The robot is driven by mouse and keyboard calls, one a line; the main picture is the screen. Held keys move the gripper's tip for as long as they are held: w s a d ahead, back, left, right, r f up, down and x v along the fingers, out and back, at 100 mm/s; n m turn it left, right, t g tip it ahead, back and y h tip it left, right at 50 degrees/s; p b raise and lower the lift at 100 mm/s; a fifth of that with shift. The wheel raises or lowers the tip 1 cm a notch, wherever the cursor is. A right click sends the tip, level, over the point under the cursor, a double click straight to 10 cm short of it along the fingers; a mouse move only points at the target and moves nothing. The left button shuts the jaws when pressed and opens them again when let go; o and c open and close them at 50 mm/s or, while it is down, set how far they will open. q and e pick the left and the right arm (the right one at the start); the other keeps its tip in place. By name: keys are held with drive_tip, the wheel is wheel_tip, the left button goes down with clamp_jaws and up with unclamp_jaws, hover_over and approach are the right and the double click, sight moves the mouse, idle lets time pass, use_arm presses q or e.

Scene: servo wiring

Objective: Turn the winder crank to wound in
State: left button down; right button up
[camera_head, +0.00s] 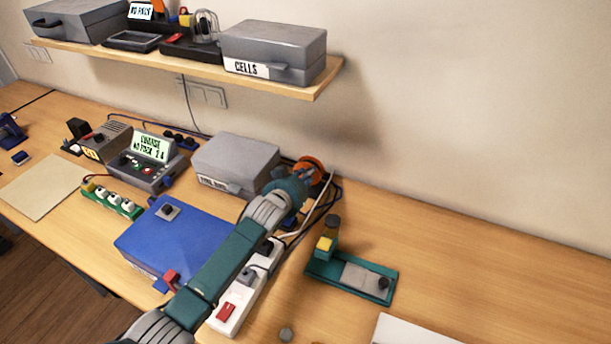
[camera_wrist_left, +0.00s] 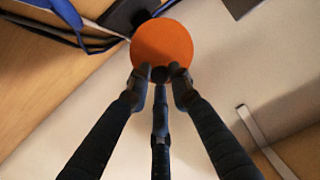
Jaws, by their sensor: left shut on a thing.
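The winder (camera_head: 309,164) has a round orange disc and stands at the back of the bench near the wall, right of a grey case. My left arm reaches over the bench to it, and my left gripper (camera_head: 303,183) is at the disc. In the left wrist view the orange disc (camera_wrist_left: 161,52) faces the camera. The left gripper (camera_wrist_left: 160,75) has its fingers shut on a small dark knob, the crank handle (camera_wrist_left: 159,74), at the disc's lower edge. The rest of the crank is hidden by the fingers. My right gripper is not in view.
A grey case (camera_head: 235,160) stands left of the winder, below a shelf (camera_head: 180,62). A white power strip (camera_head: 232,305), a blue box (camera_head: 180,238) and a teal fixture (camera_head: 350,278) surround my arm. Dark cables lie beside the winder. The right bench is mostly clear.

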use_arm(q)
drive_tip(key=shift+s+d+f+m+t+y+b, duration=0.1)
drive_tip(key=shift+d+f+m+t+y+b, duration=0.25)
drive_tip(key=shift+m+b, duration=0.5)
drive_tip(key=shift+s+d+f+m+t+y+b, duration=0.15)
drive_tip(key=shift+m+y+b, duration=0.4)
drive_tip(key=shift+b, duration=0.55)
drive_tip(key=shift+s+d+f+m+t+y+b, duration=0.1)
drive_tip(key=shift+d+m+t+y+b, duration=0.25)
drive_tip(key=shift+m+b, duration=0.5)
drive_tip(key=c, duration=1.6)
unclamp_jaws()
drive_tip(key=shift+c, duration=0.2)
